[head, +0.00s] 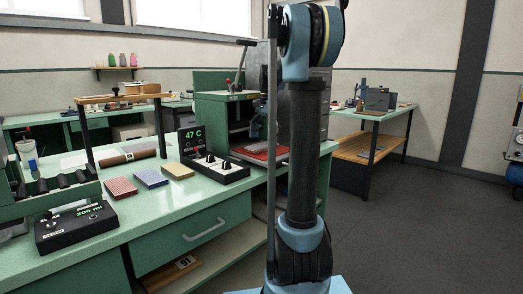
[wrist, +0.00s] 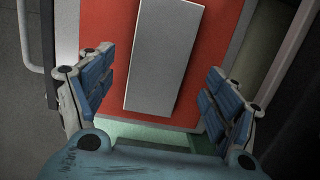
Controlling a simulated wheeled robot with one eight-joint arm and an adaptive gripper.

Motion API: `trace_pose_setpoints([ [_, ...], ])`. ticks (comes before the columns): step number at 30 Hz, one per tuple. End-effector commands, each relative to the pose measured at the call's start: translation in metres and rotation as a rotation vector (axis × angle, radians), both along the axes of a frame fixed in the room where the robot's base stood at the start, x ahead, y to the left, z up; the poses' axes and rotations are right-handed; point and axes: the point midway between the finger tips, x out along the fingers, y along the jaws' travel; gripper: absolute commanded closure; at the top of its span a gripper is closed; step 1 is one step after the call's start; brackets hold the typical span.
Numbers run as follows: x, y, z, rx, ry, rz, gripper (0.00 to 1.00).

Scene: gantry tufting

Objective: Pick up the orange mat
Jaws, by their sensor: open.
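The orange mat (wrist: 104,60) lies flat below my gripper in the wrist view, on a green surface. A pale grey rectangular plate (wrist: 163,55) covers the middle of the mat from this view; I cannot tell whether it touches the mat. My gripper (wrist: 157,72) is open and empty, its blue-padded fingers to either side of the plate. The gap between the fingers and the mat is unclear. In the head view the mat (head: 262,152) shows as a flat orange-red patch at the green press, partly hidden by my arm.
The green press (head: 222,115) stands on the green bench (head: 130,222). Left of it are a control box (head: 212,164) reading 47 C and red, blue and tan blocks. In the wrist view, a pale bar handle (wrist: 30,45) is at the left.

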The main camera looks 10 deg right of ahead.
Motion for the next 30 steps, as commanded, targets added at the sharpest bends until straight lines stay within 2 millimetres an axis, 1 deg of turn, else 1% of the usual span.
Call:
trace_pose_setpoints([
  [1,-0.001,0.001,-0.008,0.000,0.000,0.000,0.18],
  [3,-0.001,0.002,-0.016,0.000,0.000,0.001,0.18],
  [6,-0.002,0.003,-0.024,0.000,0.000,0.001,0.18],
  [9,-0.003,0.003,-0.027,0.000,0.000,0.001,0.18],
  [15,-0.003,0.003,-0.028,0.000,0.000,0.001,0.18],
  [17,-0.003,0.003,-0.028,0.000,0.000,0.000,0.32],
  [18,-0.003,0.003,-0.028,0.000,0.000,0.000,0.41],
  [20,-0.003,0.003,-0.028,0.000,0.000,0.000,0.55],
  [21,-0.003,0.003,-0.027,0.000,0.000,0.000,0.64],
  [22,-0.003,0.003,-0.027,0.000,0.000,0.000,0.65],
  [30,-0.003,0.003,-0.027,0.000,0.000,0.000,0.66],
])
